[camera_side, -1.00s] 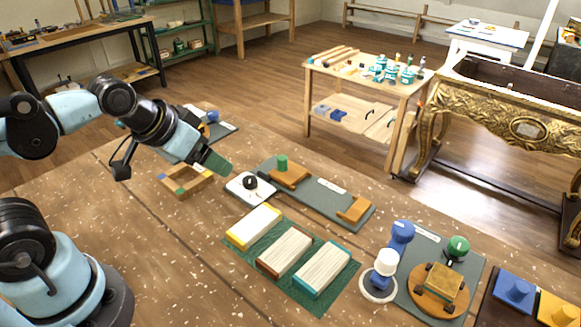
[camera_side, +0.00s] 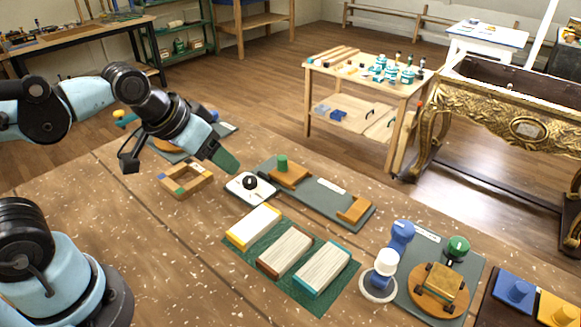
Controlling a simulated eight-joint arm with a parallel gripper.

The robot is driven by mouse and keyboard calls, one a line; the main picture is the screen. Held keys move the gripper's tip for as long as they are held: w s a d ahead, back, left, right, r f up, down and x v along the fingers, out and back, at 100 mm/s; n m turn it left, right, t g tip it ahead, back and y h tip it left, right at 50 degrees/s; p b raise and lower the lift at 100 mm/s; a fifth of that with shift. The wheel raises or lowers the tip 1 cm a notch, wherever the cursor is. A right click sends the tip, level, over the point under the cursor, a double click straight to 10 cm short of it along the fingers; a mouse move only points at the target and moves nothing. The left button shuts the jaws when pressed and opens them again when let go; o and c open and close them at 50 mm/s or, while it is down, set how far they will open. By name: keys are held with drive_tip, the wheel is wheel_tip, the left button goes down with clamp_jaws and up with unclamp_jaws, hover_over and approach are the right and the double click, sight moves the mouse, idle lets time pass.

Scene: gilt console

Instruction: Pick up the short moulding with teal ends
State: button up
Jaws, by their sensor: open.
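The short moulding with teal ends (camera_side: 322,267) is a pale ribbed block lying on a dark green mat (camera_side: 308,302), rightmost of three similar blocks. Beside it lie a moulding with brown ends (camera_side: 285,250) and one with yellow ends (camera_side: 254,226). My gripper (camera_side: 226,161) is in the air at the upper left of the mat, well apart from the teal-ended moulding. It is open and nothing shows held in it. A dark green finger is visible; the other finger is not clearly seen.
A grey board with orange blocks and a green cylinder (camera_side: 282,162) lies behind the mat. A white pad with a black knob (camera_side: 250,182) and a wooden frame (camera_side: 187,181) are near my gripper. A blue-and-white upright tool (camera_side: 386,262) and an orange disc fixture (camera_side: 440,290) stand right of the mat.

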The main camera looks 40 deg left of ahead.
drive_tip(key=w+d+g, duration=0.4)
drive_tip(key=d, duration=0.8)
drive_tip(key=g, duration=0.2)
hover_over(323, 264)
wheel_tip(323, 264, down, 2)
drive_tip(key=shift+f, duration=6.05)
drive_tip(key=shift+c, duration=0.5)
drive_tip(key=c, duration=0.7)
